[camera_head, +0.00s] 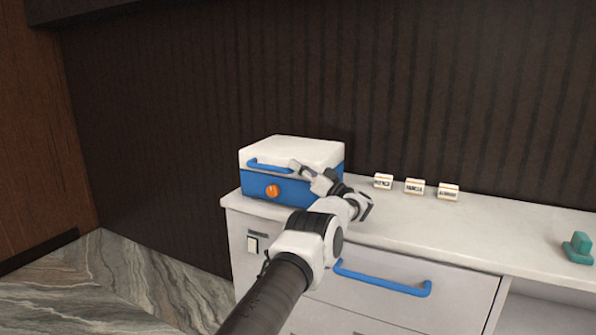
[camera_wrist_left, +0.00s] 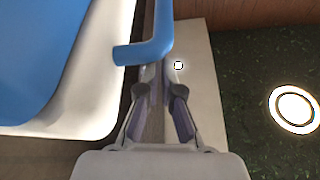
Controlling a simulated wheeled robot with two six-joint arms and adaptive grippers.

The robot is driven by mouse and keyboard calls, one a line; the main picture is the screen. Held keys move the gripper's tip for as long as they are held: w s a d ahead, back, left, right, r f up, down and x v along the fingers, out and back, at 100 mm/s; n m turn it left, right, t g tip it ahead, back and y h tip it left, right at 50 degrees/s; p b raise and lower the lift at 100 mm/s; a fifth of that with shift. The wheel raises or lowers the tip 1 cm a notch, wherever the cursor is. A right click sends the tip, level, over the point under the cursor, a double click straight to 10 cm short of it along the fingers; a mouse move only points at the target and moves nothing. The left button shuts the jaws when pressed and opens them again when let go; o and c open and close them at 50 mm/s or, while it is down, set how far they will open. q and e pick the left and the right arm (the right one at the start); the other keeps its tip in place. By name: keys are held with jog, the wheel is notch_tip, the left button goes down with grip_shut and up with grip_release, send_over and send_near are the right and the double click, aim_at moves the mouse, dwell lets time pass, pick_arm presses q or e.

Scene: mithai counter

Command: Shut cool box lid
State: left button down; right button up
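The cool box (camera_head: 258,185) stands on the counter's left end, with a blue body, an orange knob and a white lid (camera_head: 305,148). The lid lies down over the body; I cannot tell whether a thin gap is left. A blue handle (camera_head: 268,164) runs along the lid's front. My left gripper (camera_head: 302,169) is at the handle's right end. In the left wrist view the handle (camera_wrist_left: 143,50) lies at the left fingertips (camera_wrist_left: 162,72), which are close together. I cannot tell if they grip it. My right gripper is not in view.
The white counter (camera_head: 430,222) holds several small labelled blocks, such as this one (camera_head: 414,186), right of the box, and a teal object (camera_head: 577,247) farther right. A drawer with a blue handle (camera_head: 385,280) is below. The dark ribbed wall (camera_head: 400,90) stands behind.

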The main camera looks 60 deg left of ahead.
pick_arm(q)
jog(key=shift+s+f, duration=0.1)
jog(key=shift+f, duration=0.4)
jog(key=v, duration=0.7)
jog(key=shift+d+r, duration=0.2)
jog(key=shift+r, duration=0.05)
